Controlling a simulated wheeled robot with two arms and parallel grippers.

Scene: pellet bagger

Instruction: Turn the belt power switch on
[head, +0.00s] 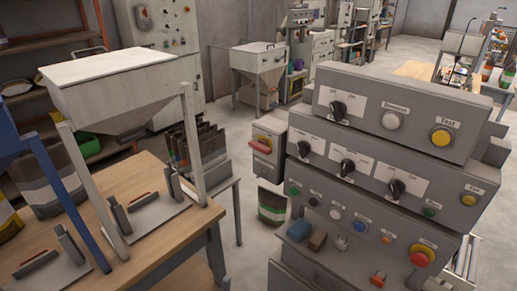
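A grey stepped control console (400,150) fills the right half of the head view. Its top panel carries a black rotary switch (338,108), a white button (391,120) and a yellow button (441,137). The middle panel has three more black rotary switches, at left (304,148), middle (346,168) and right (396,188). The small labels are too blurred to tell which one is the belt power switch or how it is set. Neither of my grippers shows in this view.
A box with a red handle (262,145) is on the console's left side. A red mushroom button (422,256) sits low on the front. A wooden table (165,240) with hopper stands is at left. Open floor (250,220) lies between the table and console.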

